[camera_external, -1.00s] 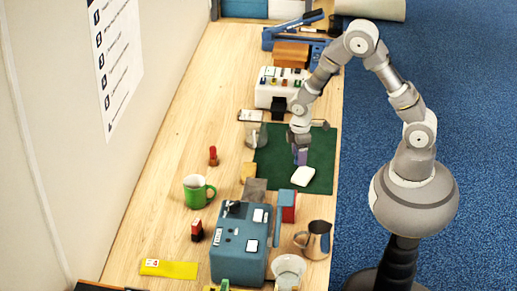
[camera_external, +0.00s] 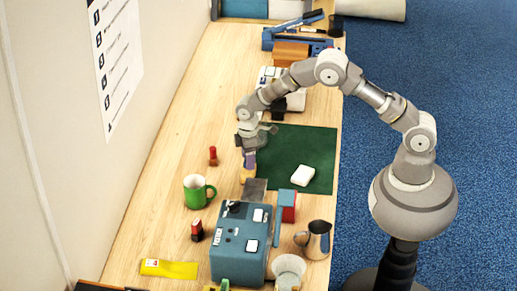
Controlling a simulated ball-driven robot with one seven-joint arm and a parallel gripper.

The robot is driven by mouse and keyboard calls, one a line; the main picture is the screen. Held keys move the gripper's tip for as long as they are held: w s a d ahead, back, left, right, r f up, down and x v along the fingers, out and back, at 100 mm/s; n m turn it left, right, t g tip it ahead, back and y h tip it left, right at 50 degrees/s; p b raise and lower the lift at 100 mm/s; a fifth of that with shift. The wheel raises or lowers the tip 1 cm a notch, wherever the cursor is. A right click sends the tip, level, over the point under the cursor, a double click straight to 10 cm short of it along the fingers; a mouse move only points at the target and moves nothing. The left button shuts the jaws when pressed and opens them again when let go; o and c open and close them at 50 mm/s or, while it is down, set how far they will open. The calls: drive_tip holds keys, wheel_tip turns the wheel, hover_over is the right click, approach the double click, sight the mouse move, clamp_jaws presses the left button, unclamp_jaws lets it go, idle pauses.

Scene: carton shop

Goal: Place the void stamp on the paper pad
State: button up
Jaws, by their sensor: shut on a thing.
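My gripper (camera_external: 248,150) is shut on a small purple stamp (camera_external: 249,160), which I take to be the void stamp; no lettering on it is readable. It is held roughly upright over a small yellow block (camera_external: 247,175), which looks like the paper pad. The stamp's lower end overlaps the yellow block in the picture. I cannot tell whether they touch or a small gap remains. The fingers partly hide the stamp.
A dark grey block (camera_external: 255,188) and a teal machine (camera_external: 240,248) stand just in front. A green mug (camera_external: 197,191) and a red stamp (camera_external: 213,156) stand to the left. The green mat (camera_external: 290,145) on the right bears a white piece (camera_external: 303,175).

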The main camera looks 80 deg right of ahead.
wheel_tip(320, 180, down, 2)
drive_tip(key=shift+f, duration=0.1)
drive_tip(key=o, duration=1.1)
drive_tip(key=shift+c, duration=0.2)
